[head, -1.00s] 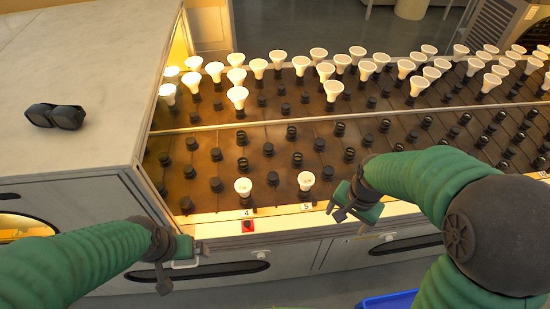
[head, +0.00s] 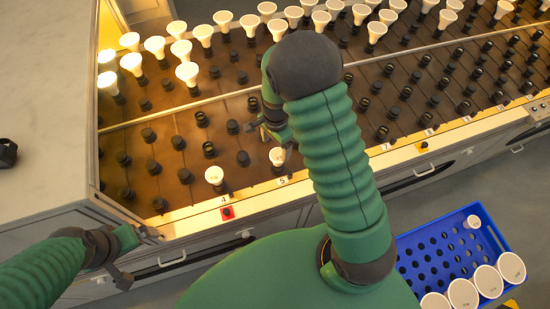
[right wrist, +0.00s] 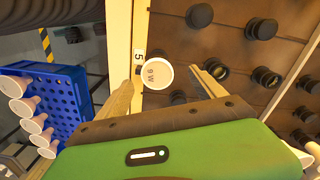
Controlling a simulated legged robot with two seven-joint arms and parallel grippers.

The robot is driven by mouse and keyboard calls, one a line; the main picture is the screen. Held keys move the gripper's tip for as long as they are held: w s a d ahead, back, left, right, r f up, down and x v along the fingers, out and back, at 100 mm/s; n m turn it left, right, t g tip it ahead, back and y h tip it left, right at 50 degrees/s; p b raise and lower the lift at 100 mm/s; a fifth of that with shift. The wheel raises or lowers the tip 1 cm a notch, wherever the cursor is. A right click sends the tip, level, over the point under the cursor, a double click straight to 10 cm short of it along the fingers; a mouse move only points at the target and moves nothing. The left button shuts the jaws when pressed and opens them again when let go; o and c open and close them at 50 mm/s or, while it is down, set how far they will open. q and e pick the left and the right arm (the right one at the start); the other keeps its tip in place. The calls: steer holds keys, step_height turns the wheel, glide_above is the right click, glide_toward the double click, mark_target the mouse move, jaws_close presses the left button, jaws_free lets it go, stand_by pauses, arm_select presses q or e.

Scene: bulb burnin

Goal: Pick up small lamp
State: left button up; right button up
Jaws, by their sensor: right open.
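A small white lamp (head: 277,157) stands upright in a black socket at position 5 of the front row. In the right wrist view its round face (right wrist: 158,74), marked 9 W, lies between my fingertips, with a gap to the right finger. My right gripper (head: 268,126) is open and empty beside this lamp, partly hidden by my own arm. It also shows in the right wrist view (right wrist: 165,82). A similar lamp (head: 214,175) stands at position 4. My left gripper (head: 128,240) is by the cabinet's front left; its jaws are not clear.
Several lit white lamps (head: 203,35) fill the back rows, with many empty black sockets (head: 209,150) between. A blue crate (head: 410,255) at lower right holds several larger lamps and a small one. A red button (head: 227,212) is on the front ledge.

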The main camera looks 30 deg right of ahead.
mark_target(278, 155)
steer(key=f, duration=0.1)
steer(key=d+f, duration=0.1)
steer(key=f, duration=0.3)
steer(key=shift+s+d, duration=0.2)
steer(key=shift+s, duration=0.2)
steer(key=shift+f, duration=0.4)
steer(key=shift+w+a, duration=0.15)
steer(key=shift+a, duration=0.3)
steer(key=shift+c, duration=0.6)
steer(key=c, duration=0.5)
steer(key=shift+d, duration=0.2)
steer(key=c, duration=0.7)
steer(key=shift+c, duration=0.8)
steer(key=shift+a, duration=0.1)
